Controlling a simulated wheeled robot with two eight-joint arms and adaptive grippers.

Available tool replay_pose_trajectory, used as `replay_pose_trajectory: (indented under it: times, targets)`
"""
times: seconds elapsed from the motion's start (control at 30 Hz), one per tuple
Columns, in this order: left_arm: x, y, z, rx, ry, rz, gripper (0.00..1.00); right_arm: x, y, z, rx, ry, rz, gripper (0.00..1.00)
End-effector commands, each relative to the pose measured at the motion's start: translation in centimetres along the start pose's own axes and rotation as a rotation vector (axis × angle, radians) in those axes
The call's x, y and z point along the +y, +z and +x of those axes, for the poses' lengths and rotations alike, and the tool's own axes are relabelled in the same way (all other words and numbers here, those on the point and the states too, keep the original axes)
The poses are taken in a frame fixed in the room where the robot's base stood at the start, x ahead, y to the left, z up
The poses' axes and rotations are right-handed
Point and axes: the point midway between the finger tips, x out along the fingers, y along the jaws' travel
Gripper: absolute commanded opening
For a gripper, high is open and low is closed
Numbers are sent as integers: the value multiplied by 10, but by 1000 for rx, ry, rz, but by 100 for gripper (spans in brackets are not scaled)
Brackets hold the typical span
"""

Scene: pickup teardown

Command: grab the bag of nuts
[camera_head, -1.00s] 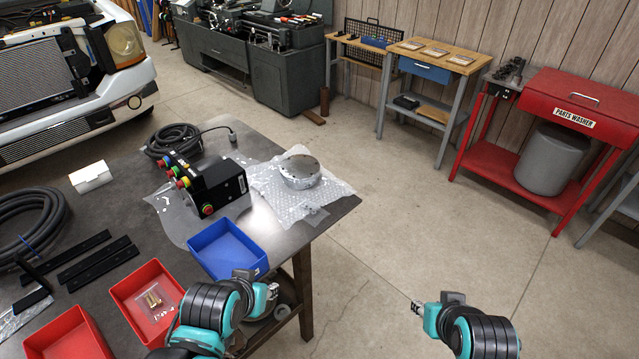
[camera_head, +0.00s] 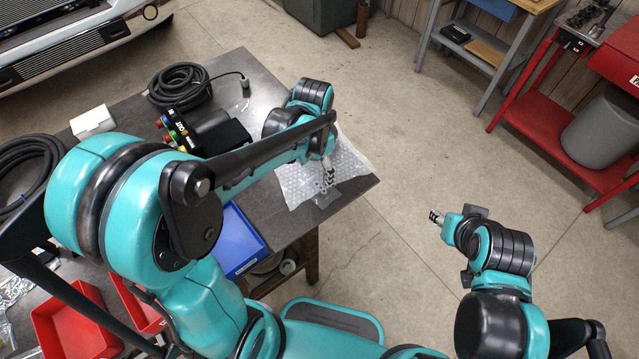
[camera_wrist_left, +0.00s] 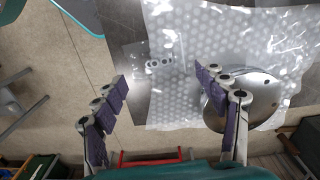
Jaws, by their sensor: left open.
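A small clear bag of nuts (camera_wrist_left: 158,64) shows in the left wrist view, at the edge of the bubble wrap, with several grey nuts inside. In the head view the bag (camera_head: 325,199) lies near the table's front right corner. My left gripper (camera_head: 328,180) is above that corner, just by the bag. In the left wrist view its fingers (camera_wrist_left: 162,82) are spread apart with nothing between them, and the bag appears beyond the gap. My right gripper (camera_head: 436,216) hangs over the floor, off the table; its jaws are too small to read.
Bubble wrap (camera_wrist_left: 185,105) lies under a round metal part (camera_wrist_left: 250,92), close to the right finger. A black control box (camera_head: 222,135), a coiled cable (camera_head: 178,88), a blue bin (camera_head: 238,245) and a red bin (camera_head: 75,330) are on the table.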

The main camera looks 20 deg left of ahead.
Motion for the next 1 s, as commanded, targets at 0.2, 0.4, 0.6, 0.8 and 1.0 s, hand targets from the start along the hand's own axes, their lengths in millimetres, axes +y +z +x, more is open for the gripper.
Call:
replay_pose_trajectory:
  times: [0.2,0.4,0.6,0.8,1.0]
  targets:
    - [1,-2,27,-5,3,6,72,0,5,8,0,0,0,40]
    - [5,-10,56,-4,2,7,72,0,12,17,0,0,0,40]
    - [5,-11,77,-4,2,5,72,0,16,22,0,0,0,40]
    - [5,-11,77,-3,2,4,72,0,15,22,0,0,0,40]
    - [5,-11,77,-3,2,4,33,0,15,22,0,0,0,40]
